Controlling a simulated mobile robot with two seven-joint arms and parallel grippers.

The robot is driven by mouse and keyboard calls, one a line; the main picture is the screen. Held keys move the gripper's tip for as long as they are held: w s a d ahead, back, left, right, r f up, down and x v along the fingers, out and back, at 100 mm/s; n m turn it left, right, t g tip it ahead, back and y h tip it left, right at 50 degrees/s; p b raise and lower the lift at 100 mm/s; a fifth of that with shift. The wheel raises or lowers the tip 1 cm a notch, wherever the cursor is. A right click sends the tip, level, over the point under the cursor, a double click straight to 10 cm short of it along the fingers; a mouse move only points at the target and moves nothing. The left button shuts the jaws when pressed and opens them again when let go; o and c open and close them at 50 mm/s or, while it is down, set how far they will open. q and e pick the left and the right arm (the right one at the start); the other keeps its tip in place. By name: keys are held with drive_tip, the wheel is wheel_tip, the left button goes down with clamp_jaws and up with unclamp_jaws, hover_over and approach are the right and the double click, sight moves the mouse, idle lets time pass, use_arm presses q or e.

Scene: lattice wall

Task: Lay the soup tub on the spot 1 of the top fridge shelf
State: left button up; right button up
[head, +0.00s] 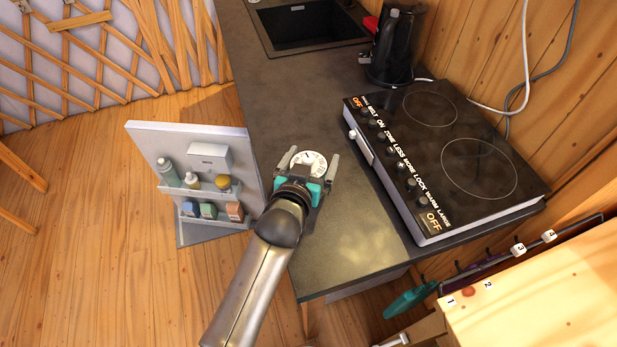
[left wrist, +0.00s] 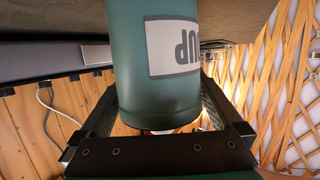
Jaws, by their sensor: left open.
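The soup tub is a dark green cylinder with a white label, partly reading "UP" upside down in the left wrist view (left wrist: 150,85). In the head view its pale round top (head: 309,160) shows on the counter near the front edge. My left gripper (head: 309,167) is open, with one finger on each side of the tub. In the left wrist view the tub stands between the two fingers, close to the palm; I cannot tell whether they touch it. The top fridge shelf and its spot 1 are not visible. My right gripper is not in view.
The fridge door (head: 140,150) stands open left of the counter (head: 275,100), with bottles and small boxes in its racks. A black hob (head: 450,150) lies to the right. A kettle (head: 395,45) and sink (head: 305,25) are at the back. Numbered hooks (head: 518,249) show lower right.

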use_arm(q)
drive_tip(key=shift+c, duration=0.2)
drive_tip(key=c, duration=1.2)
drive_tip(key=shift+r, duration=0.1)
drive_tip(key=c, duration=0.3)
